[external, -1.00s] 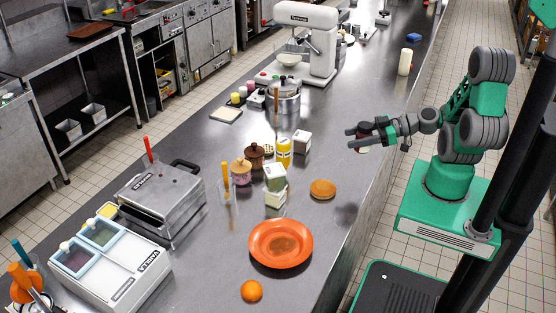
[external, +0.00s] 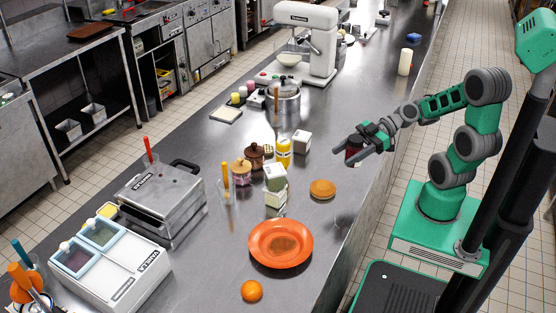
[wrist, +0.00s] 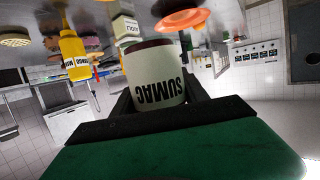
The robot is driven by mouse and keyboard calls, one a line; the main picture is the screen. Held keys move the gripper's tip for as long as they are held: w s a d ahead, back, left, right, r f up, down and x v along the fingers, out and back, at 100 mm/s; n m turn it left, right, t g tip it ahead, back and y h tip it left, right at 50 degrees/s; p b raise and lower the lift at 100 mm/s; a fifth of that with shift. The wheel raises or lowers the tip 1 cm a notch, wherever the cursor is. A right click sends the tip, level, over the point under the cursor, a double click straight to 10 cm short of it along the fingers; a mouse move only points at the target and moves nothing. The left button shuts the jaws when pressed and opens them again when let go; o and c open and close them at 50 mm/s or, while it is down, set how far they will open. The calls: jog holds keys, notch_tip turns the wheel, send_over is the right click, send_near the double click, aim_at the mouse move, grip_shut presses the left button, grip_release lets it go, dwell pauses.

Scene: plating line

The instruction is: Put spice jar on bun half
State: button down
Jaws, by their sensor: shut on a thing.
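The spice jar (wrist: 155,75), a pale cylinder labelled SUMAC with a dark red end, is between the fingers of my gripper (external: 360,148). In the external view the jar (external: 353,150) shows as a dark red shape, held above the counter near its right edge. My gripper is shut on it. The bun half (external: 322,188) is a small round orange-brown disc lying on the counter, below and to the left of my gripper and apart from it. I cannot make out the bun half for certain in the wrist view.
An orange plate (external: 281,262) and an orange fruit (external: 252,291) are nearer the front.

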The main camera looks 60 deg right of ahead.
jog(key=w+f+b, duration=0.1)
jog(key=w+f, duration=0.1)
jog(key=w+a+f+b, duration=0.1)
jog(key=w+f+b, duration=0.1)
jog(key=w, duration=0.1)
jog(key=w+a+f+b, duration=0.1)
jog(key=w+f, duration=0.2)
jog(key=shift+a+b, duration=0.2)
jog(key=shift+b, duration=0.2)
notch_tip(320, 180, down, 3)
jog(key=shift+w+r, duration=0.1)
jog(key=shift+w, duration=0.05)
jog(key=shift+f, duration=0.3)
jog(key=shift+f, duration=0.1)
jog(key=c, duration=0.6)
grip_release()
